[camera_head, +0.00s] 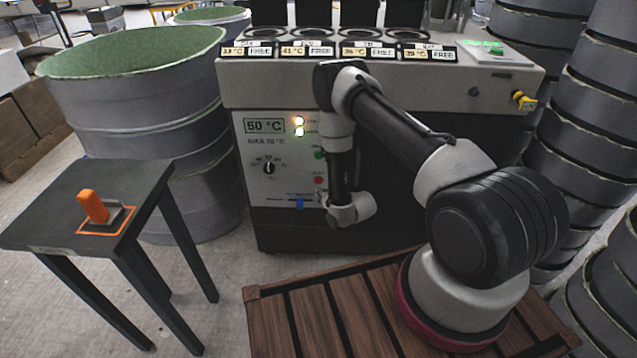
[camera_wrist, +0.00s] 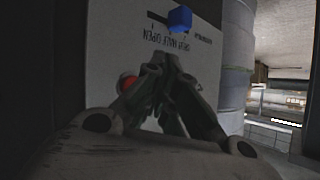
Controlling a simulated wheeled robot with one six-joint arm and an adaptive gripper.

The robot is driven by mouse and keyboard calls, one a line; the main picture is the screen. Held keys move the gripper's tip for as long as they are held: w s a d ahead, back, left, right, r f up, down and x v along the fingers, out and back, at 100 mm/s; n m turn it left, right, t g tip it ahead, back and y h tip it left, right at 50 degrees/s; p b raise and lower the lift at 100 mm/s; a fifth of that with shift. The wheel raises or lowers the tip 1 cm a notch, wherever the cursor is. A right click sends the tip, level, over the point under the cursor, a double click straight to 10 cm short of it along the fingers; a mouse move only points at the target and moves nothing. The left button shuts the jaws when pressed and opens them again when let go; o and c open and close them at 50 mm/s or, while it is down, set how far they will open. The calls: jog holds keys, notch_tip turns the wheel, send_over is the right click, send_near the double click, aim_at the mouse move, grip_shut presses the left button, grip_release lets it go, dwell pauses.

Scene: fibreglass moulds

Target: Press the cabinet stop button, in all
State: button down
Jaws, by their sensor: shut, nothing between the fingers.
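The cabinet (camera_head: 265,185) has a white control panel on its front. A red button (camera_head: 319,180) sits low on the panel's right side, below a green button (camera_head: 319,155); their labels are too small to read. In the wrist view the red button (camera_wrist: 128,82) shows just left of the fingers and is partly covered by them. My gripper (camera_head: 323,198) is close to the panel, a little below the red button. In the wrist view my gripper (camera_wrist: 173,62) is shut and empty, its tips together. I cannot tell whether they touch the panel.
A blue slider knob (camera_head: 299,202) sits left of my gripper; it also shows above the tips in the wrist view (camera_wrist: 180,17). The panel has a dial (camera_head: 269,168), a 50 °C display (camera_head: 264,126) and two lit lamps (camera_head: 299,126). A dark stool (camera_head: 60,200) stands left.

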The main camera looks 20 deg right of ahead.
jog(key=shift+w+d, duration=0.3)
jog(key=shift+w, duration=0.6)
jog(key=shift+w, duration=0.1)
dwell(0.8)
jog(key=shift+w+d, duration=0.15)
jog(key=shift+w, duration=0.1)
jog(key=shift+w+d, duration=0.1)
jog(key=shift+w, duration=0.3)
dwell(0.8)
jog(key=shift+s, duration=0.1)
jog(key=shift+s+a, duration=0.25)
jog(key=shift+s, duration=0.4)
jog(key=shift+s+a, duration=0.25)
jog(key=shift+s, duration=0.55)
jog(key=shift+s+a, duration=0.3)
jog(key=shift+s, duration=0.5)
jog(key=shift+s+a, duration=0.25)
jog(key=shift+s, duration=0.55)
